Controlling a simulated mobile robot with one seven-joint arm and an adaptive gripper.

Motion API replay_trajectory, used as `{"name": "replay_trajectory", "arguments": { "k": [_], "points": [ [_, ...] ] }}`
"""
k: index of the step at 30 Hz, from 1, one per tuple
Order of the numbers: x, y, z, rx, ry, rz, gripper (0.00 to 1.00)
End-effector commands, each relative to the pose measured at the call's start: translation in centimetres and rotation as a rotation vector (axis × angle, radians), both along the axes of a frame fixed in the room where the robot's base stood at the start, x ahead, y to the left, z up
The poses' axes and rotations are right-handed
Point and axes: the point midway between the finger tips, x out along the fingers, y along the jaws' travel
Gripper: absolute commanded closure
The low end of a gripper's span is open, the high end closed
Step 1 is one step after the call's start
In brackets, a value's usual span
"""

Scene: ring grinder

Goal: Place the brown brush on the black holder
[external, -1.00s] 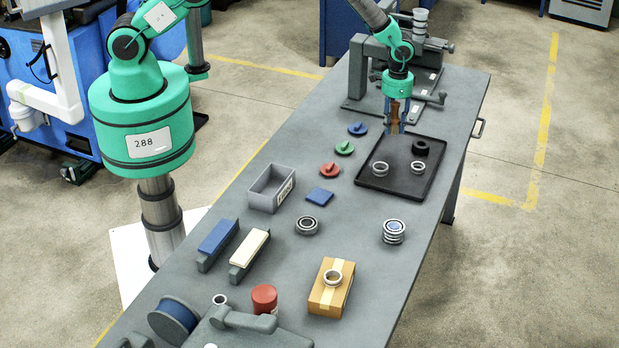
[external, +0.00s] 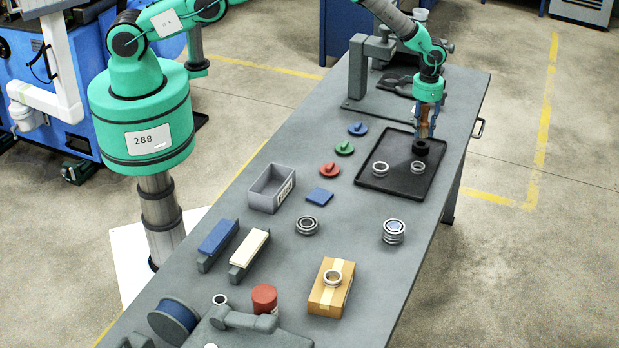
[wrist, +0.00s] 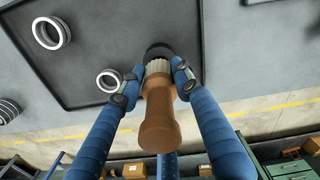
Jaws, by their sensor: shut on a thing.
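My gripper (external: 424,133) is shut on the brown brush (external: 425,119), which hangs roughly upright between the blue fingers. In the wrist view the brush (wrist: 160,115) shows its brown handle toward the camera and a pale ribbed band between the fingertips (wrist: 154,88). The black holder (external: 421,147) stands in the far right part of the black tray, right under the brush. In the wrist view only a dark rim of the holder (wrist: 158,50) shows past the brush. I cannot tell whether the brush tip touches the holder or is inside it.
The black tray (external: 384,184) also carries two metal rings, one left (external: 380,169) and one right (external: 418,167) near the holder. Blue, green and red knobbed discs (external: 344,148) lie left of the tray. A grey fixture (external: 357,75) stands behind.

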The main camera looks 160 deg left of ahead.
Motion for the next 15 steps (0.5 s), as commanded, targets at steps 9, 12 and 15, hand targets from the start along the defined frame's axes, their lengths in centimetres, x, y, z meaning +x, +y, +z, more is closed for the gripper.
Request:
{"name": "replay_trajectory", "arguments": {
  "k": [9, 12, 15],
  "points": [
    [0.05, 0.1, 0.07, 0.001, 0.0, 0.0, 1.0],
    [0.03, 0.08, -0.13, 0.001, 0.0, 0.0, 1.0],
    [0.03, 0.06, -0.66, 0.0, 0.0, 0.0, 1.0]
  ]
}}
